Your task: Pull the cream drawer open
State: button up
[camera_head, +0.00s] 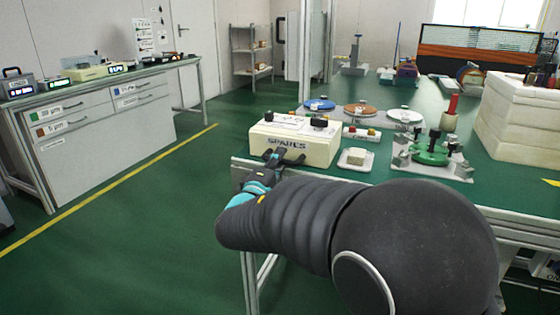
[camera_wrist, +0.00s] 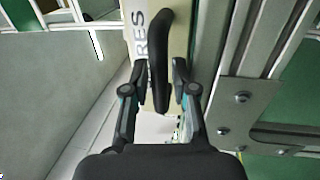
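The cream drawer (camera_head: 313,153), marked SPARES on its front, is in a cream box at the near left corner of the green-topped bench. It looks shut. Its front also shows in the wrist view (camera_wrist: 140,52), with a black bar handle (camera_wrist: 159,60). My gripper (camera_head: 284,156) is at the drawer front in the head view, partly covering the handle. In the wrist view my gripper (camera_wrist: 160,76) is open, with one finger on each side of the handle. A gap shows on the left; whether the right finger touches is unclear.
A white dish (camera_head: 356,158) with a pale block and a fixture with green parts (camera_head: 432,150) stand right of the box. Coloured discs (camera_head: 361,110) lie behind. The bench's metal frame (camera_wrist: 245,105) is close to my right finger. The floor (camera_head: 150,240) at left is clear.

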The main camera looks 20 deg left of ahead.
grip_shut()
jog(key=shift+s+f+b, duration=0.15)
jog(key=shift+s+b, duration=0.15)
jog(key=shift+b, duration=0.1)
jog(key=s+b, duration=0.7)
jog(key=s, duration=0.3)
jog(key=shift+a, duration=0.4)
grip_release()
